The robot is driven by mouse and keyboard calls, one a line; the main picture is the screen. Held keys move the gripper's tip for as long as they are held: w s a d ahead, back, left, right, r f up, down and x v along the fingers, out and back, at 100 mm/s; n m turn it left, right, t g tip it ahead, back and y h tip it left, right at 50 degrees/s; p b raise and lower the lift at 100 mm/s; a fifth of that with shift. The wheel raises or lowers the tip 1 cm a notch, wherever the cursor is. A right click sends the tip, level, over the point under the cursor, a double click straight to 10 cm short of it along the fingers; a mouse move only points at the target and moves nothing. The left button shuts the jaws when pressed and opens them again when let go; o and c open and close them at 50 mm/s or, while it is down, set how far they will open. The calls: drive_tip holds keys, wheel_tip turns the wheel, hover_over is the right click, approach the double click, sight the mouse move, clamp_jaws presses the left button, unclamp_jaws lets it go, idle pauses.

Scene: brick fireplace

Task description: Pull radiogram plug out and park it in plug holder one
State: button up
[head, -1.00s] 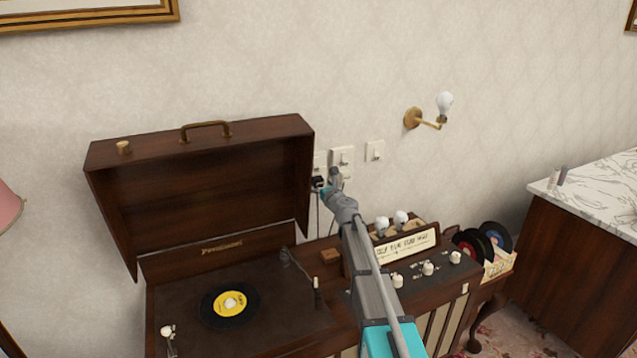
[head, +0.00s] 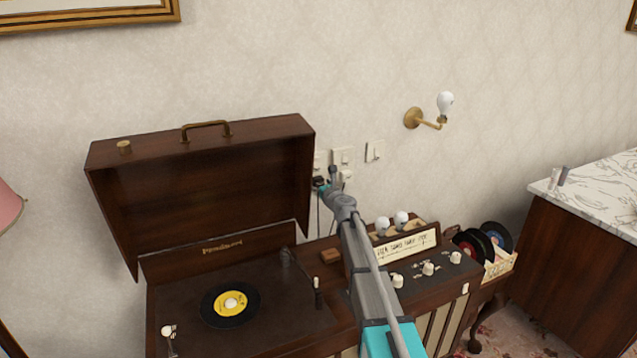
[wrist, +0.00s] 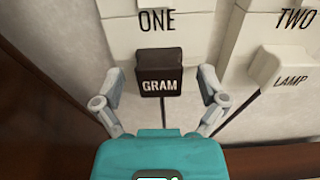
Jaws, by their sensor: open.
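The radiogram plug (wrist: 158,75) is a dark brown block marked GRAM. It sits at a white wall plate marked ONE (wrist: 157,22), with a dark cord running down below it. In the head view the plug (head: 318,182) is a small dark shape on the wall, partly beside my gripper (head: 331,180). In the wrist view my gripper (wrist: 160,82) is open, with one finger on each side of the plug and gaps between fingers and plug. I cannot make out a separate plug holder one.
A white plug marked LAMP (wrist: 282,72) sits right of my gripper, under a plate marked TWO (wrist: 294,22). The radiogram's raised wooden lid (head: 200,190) stands left of the arm. A brass wall lamp (head: 412,118) is at upper right.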

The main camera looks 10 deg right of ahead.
sight(320, 184)
idle(0.4)
clamp_jaws()
drive_tip(key=shift+s, duration=0.25)
idle(0.4)
drive_tip(key=shift+v, duration=1.25)
drive_tip(key=shift+s+d, duration=0.25)
drive_tip(key=shift+s, duration=0.3)
drive_tip(key=shift+s+d, duration=0.2)
drive_tip(key=shift+s, duration=0.5)
drive_tip(key=shift+s, duration=0.2)
